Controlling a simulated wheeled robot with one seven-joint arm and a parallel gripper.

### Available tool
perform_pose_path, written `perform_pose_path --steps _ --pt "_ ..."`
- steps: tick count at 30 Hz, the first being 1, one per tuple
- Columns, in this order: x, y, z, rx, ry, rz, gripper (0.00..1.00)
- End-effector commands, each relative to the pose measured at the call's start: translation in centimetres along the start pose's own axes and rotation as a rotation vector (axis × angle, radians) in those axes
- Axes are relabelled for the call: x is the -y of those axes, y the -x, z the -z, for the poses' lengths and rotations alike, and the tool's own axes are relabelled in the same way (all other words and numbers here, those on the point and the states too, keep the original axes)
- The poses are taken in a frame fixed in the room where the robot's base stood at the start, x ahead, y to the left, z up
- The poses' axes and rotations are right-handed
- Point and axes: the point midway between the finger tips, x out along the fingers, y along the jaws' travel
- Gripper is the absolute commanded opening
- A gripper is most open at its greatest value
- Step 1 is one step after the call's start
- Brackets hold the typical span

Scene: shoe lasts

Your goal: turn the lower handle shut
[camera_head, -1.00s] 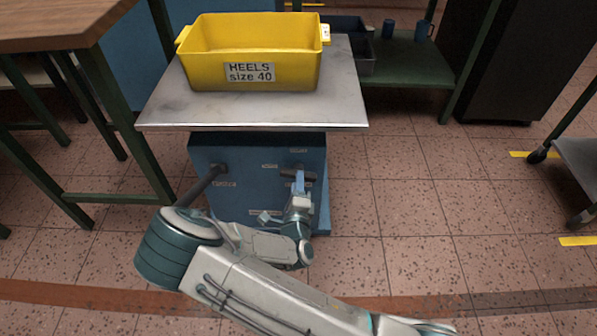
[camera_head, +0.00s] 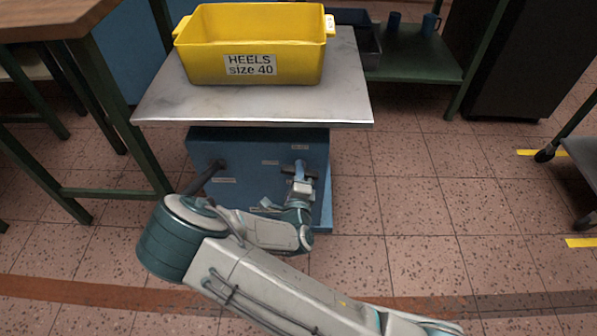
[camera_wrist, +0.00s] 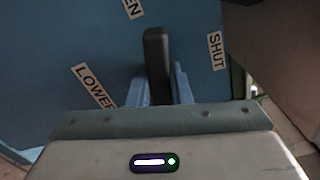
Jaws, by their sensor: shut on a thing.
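The lower handle (camera_wrist: 156,50) is a dark bar on the blue cabinet front (camera_head: 245,160), under the metal top. In the wrist view its free end stands between a label ending in "EN" (camera_wrist: 132,8) and the "SHUT" label (camera_wrist: 216,50); a "LOWER" label (camera_wrist: 93,86) is at left. My gripper (camera_head: 300,168) is shut on this handle, with a finger on each side of it; the fingers also show in the wrist view (camera_wrist: 160,90). In the head view my gripper and wrist hide part of the handle.
A second dark lever (camera_head: 206,177) sticks out at the cabinet's left. A yellow bin (camera_head: 205,70) marked "HEELS size 40" stands on the metal top (camera_head: 165,105), which overhangs the front. A green-legged wooden table (camera_head: 55,18) is at left.

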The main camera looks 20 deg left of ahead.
Motion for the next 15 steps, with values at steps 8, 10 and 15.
perform_pose_path --steps 8,10,15 --pt "0.41 -0.05 0.05 -0.003 -0.084 -0.002 0.0" --pt "0.56 -0.07 0.12 -0.006 -0.128 -0.002 0.0" --pt "0.76 -0.07 0.11 -0.006 -0.266 -0.001 0.0"
